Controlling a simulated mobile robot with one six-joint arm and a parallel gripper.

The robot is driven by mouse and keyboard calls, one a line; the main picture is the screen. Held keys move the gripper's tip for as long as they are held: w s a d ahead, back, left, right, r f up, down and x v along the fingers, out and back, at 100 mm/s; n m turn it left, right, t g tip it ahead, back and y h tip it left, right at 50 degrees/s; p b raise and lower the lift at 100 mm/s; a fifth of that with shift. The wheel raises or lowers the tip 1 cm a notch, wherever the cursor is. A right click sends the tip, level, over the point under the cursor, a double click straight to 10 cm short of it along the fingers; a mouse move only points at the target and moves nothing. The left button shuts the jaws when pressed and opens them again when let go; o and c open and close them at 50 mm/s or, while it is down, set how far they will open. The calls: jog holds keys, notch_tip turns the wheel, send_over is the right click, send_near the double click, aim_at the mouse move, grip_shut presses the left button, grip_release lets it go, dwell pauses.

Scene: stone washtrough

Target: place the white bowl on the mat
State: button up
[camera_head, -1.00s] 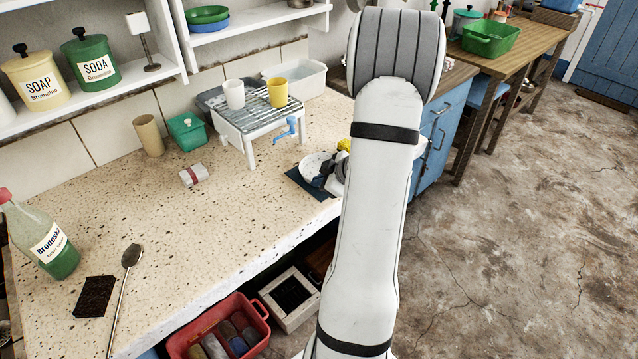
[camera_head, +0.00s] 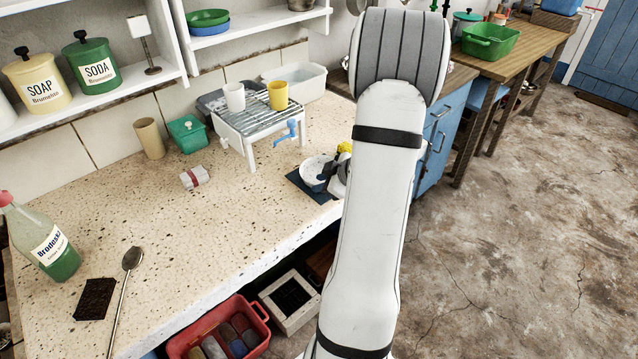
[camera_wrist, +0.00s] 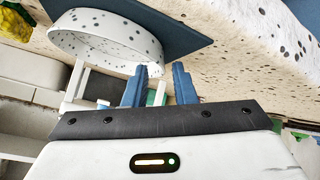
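The white bowl (camera_head: 312,168), speckled with dark spots, sits upright on the dark blue mat (camera_head: 297,181) near the counter's front edge. In the wrist view the bowl (camera_wrist: 92,38) shows at upper left, against the mat (camera_wrist: 195,28). My gripper (camera_head: 329,172) is at the right side of the bowl, partly hidden by my arm in the head view. In the wrist view my gripper's two blue fingers (camera_wrist: 160,68) are apart with nothing clearly held between them. Their tips are close to the bowl's rim; whether they touch it I cannot tell.
A wire rack (camera_head: 258,115) with a white cup (camera_head: 234,96) and a yellow cup (camera_head: 278,94) stands behind the mat. A small wrapped block (camera_head: 194,177) lies to the left. The counter (camera_head: 190,235) between it and the bottle (camera_head: 48,245) is mostly clear.

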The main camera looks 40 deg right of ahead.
jog(key=p+v, duration=0.2)
jog(key=v, duration=0.9)
jog(key=w+a+r+m+h, duration=0.3)
jog(key=r+h, duration=0.1)
jog(key=r, duration=0.1)
jog(key=w+a+r+m+h, duration=0.2)
jog(key=w+a+r+h, duration=0.1)
jog(key=r, duration=0.3)
jog(key=s+a+m+g+y, duration=0.1)
jog(key=s+a+g, duration=0.1)
jog(key=s+a, duration=0.3)
jog(key=s+a+m+g+y, duration=0.1)
jog(key=s+a, duration=0.4)
jog(key=a, duration=0.6)
jog(key=s+a+g+y, duration=0.2)
jog(key=s+a, duration=0.3)
jog(key=a, duration=0.3)
jog(key=shift+a+f+m+g+y, duration=0.3)
jog(key=shift+m+g, duration=0.1)
jog(key=shift+g, duration=0.4)
